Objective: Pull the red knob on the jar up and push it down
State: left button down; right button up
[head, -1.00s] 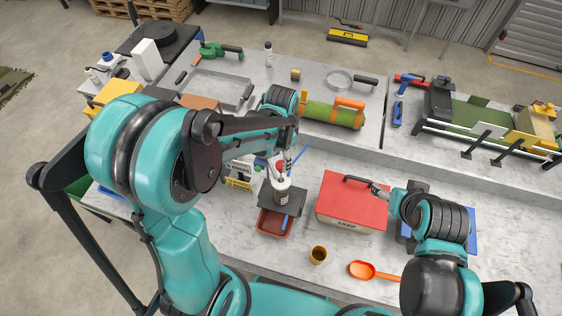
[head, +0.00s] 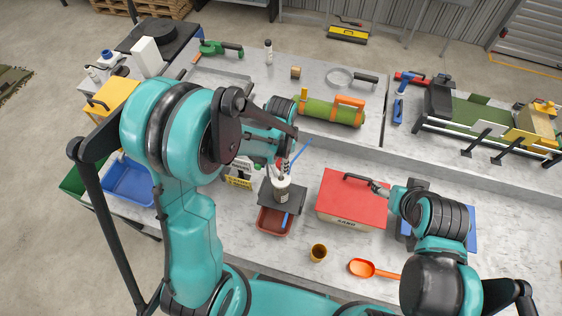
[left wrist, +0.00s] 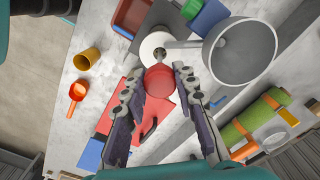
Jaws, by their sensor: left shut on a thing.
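A white jar with a dark label (head: 281,190) stands upright on a dark grey stand (head: 270,204). My left gripper (head: 283,166) is right above the jar, in part hidden by its own arm. In the left wrist view, the red knob (left wrist: 158,82) is between the two fingers of my left gripper (left wrist: 160,70), and they are shut on it. The white jar top (left wrist: 157,46) shows just beyond the knob. My right gripper (head: 378,188) is beside the black handle on the red-lidded sand box; its finger opening is too small to judge.
The red-lidded box (head: 350,198) stands right of the jar. A reddish tray (head: 272,224) is in front of the stand, with a brown cup (head: 318,253) and orange scoop (head: 363,268) nearby. A green roll (head: 330,113) lies behind. Open tabletop surrounds the cup.

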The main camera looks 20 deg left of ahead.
pick_arm(q)
jog(key=shift+f+b, duration=2.8)
jog(key=shift+b, duration=0.3)
jog(key=shift+s+r, duration=0.1)
jog(key=shift+s, duration=0.05)
jog(key=c, duration=1.2)
grip_release()
notch_tip(320, 180, up, 12)
